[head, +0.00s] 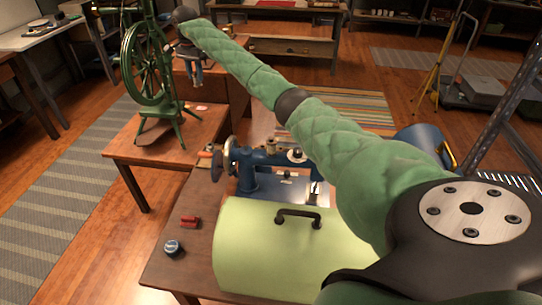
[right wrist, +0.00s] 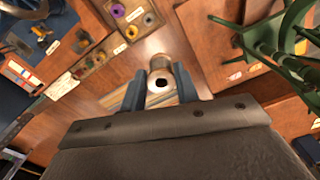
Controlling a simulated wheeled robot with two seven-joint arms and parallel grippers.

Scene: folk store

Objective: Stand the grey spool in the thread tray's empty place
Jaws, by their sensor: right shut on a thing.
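My right gripper (right wrist: 159,78) is shut on the grey spool (right wrist: 160,66), which sits between its two blue fingers with its dark hole facing the wrist camera. In the head view my right gripper (head: 197,76) is small and far off, right of the spinning wheel; the spool cannot be made out there. In the right wrist view a wooden tray (right wrist: 104,54) with several coloured thread spools and white labels lies at the upper left, apart from the held spool. Which of its places is empty is not clear. My left gripper is not in view.
A green spinning wheel (head: 148,62) stands on a small wooden table left of my arm. A blue sewing machine (head: 272,160) and a light green box (head: 275,250) with a handle stand on the nearer table. Patterned rugs and open wooden floor lie around.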

